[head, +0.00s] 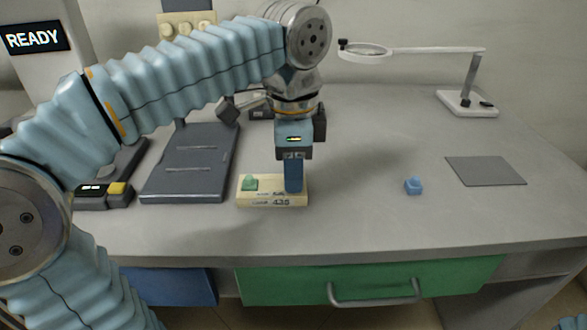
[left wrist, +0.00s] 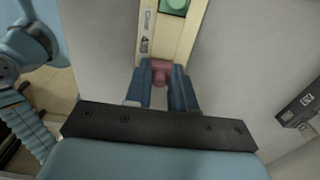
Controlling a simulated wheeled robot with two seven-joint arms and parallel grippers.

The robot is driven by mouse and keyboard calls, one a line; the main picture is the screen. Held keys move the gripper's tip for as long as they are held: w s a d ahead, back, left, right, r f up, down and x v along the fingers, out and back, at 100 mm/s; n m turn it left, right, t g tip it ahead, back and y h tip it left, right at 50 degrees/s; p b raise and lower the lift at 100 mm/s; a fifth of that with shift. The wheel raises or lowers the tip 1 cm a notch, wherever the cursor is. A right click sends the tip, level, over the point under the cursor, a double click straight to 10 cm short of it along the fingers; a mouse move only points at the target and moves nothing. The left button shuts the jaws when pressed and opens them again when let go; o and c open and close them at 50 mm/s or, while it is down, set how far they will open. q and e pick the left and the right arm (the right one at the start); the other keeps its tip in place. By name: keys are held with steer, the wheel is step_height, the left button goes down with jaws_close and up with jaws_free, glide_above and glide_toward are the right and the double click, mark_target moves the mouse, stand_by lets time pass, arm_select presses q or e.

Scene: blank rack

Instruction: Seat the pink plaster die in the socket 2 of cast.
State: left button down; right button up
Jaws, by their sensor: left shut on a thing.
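The pink plaster die (left wrist: 160,75) shows between the fingertips of my left gripper (head: 293,189) in the left wrist view. The gripper is shut on it. In the head view the fingers hide the die. The cast (head: 272,202) is a cream block with printed marks on its front. A green die (head: 250,183) sits at its left end; it also shows in the left wrist view (left wrist: 174,4). My left fingers point down over the right half of the cast. I cannot tell whether the pink die is down in a socket. My right gripper is not in view.
A blue die (head: 413,186) stands alone on the grey table, left of a flat grey mat (head: 485,171). A dark sloped stand (head: 188,165) is left of the cast. A magnifier lamp (head: 467,100) stands at the back right.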

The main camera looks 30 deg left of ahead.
arm_select(q)
steer(key=c, duration=1)
jaws_free()
steer(key=shift+s+f, duration=0.1)
steer(key=shift+f, duration=0.4)
steer(key=shift+o, duration=0.3)
step_height(320, 180, up, 13)
steer(key=p, duration=0.4)
steer(key=shift+r, duration=0.25)
